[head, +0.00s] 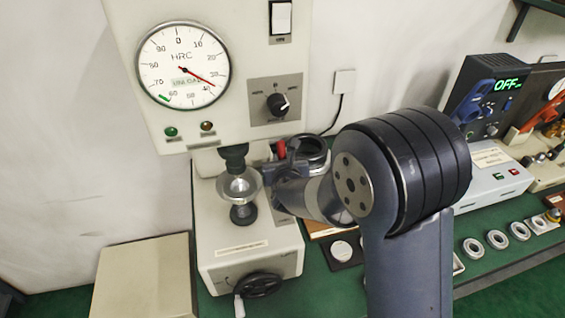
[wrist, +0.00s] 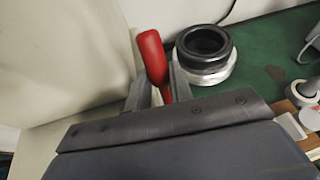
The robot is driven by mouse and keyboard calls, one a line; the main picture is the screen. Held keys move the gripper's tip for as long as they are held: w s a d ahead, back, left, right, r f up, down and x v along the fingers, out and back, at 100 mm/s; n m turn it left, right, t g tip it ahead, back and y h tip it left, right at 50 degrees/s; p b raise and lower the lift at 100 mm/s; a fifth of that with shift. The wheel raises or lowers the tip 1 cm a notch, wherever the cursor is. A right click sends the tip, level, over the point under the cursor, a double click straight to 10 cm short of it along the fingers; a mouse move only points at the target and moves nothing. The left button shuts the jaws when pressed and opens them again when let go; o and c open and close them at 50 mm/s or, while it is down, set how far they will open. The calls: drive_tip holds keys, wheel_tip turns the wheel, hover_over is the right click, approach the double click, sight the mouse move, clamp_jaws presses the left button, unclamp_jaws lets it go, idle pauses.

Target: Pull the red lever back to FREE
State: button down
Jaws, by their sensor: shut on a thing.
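The red lever (wrist: 152,55) stands up between the two fingers of my gripper (wrist: 157,88) in the wrist view. The gripper is shut on it, and the red handle sticks out beyond the fingertips. In the head view only a small red tip of the lever (head: 281,149) shows beside the machine, and my arm covers most of the gripper there. The hardness tester (head: 215,218) carries a round HRC dial (head: 182,65) with a red needle. The lever's base and any FREE marking are hidden.
A dark ring on a silver base (wrist: 205,55) stands just right of the lever. A beige box (head: 143,275) is left of the tester. Bearing rings (head: 497,240) and instruments (head: 490,95) occupy the green bench at right. The wall is close behind.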

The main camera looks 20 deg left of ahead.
drive_tip(key=shift+s+d+t+b, duration=0.2)
drive_tip(key=shift+s+t+b, duration=0.25)
drive_tip(key=shift+b, duration=2.7)
drive_tip(key=s+b, duration=0.1)
drive_tip(key=b, duration=0.3)
drive_tip(key=d+t+y+b, duration=0.1)
drive_tip(key=b, duration=0.4)
drive_tip(key=s+t+b, duration=0.1)
drive_tip(key=b, duration=0.3)
drive_tip(key=shift+s+d+r+m+t+y+b, duration=0.25)
drive_tip(key=shift+s+d+r+m+y+b, duration=0.05)
drive_tip(key=shift+s+d, duration=0.05)
drive_tip(key=shift+s+d+r+b, duration=0.2)
drive_tip(key=shift+s+r+b, duration=0.1)
drive_tip(key=shift+b, duration=0.8)
drive_tip(key=c, duration=1.5)
unclamp_jaws()
drive_tip(key=shift+c, duration=0.2)
drive_tip(key=shift+s+f, duration=0.1)
drive_tip(key=shift+s, duration=0.05)
drive_tip(key=v, duration=1)
drive_tip(key=shift+s+d+f, duration=0.15)
drive_tip(key=shift+s+f, duration=0.05)
drive_tip(key=shift+s, duration=0.1)
